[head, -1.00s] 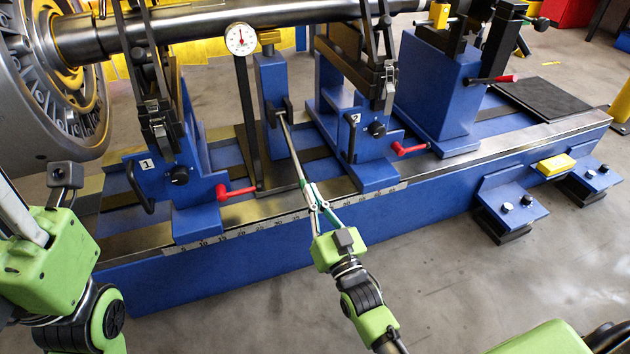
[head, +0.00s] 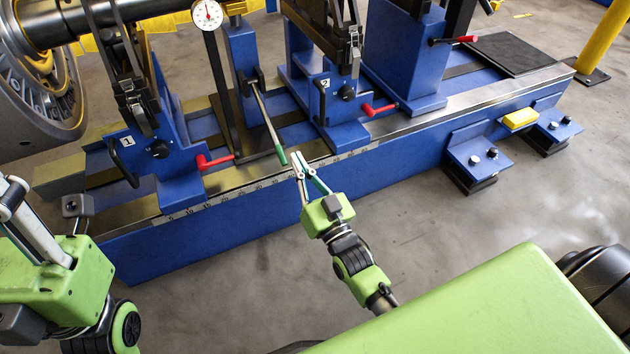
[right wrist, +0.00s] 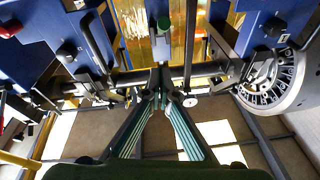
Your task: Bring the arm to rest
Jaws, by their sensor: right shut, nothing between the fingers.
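My right gripper (head: 297,161) is shut and empty in front of the blue machine bed. Its fingertips are just right of the green grip of a thin metal lever (head: 265,122), with a small gap visible. In the right wrist view, my gripper's fingers (right wrist: 162,78) meet at the tips with nothing between them. The lever's green end (right wrist: 163,25) shows beyond them. The lever slants from a blue post (head: 243,62) down toward the bed's front edge. My left gripper (head: 15,195) is partly in view at the left edge; its fingers are unclear.
The blue bed (head: 240,212) with a ruler strip runs across the picture. Red handles (head: 214,161) stick out from the supports, below a dial gauge (head: 207,14) and the rotor shaft (head: 60,28). A yellow block (head: 520,118) sits at right. The floor in front is clear.

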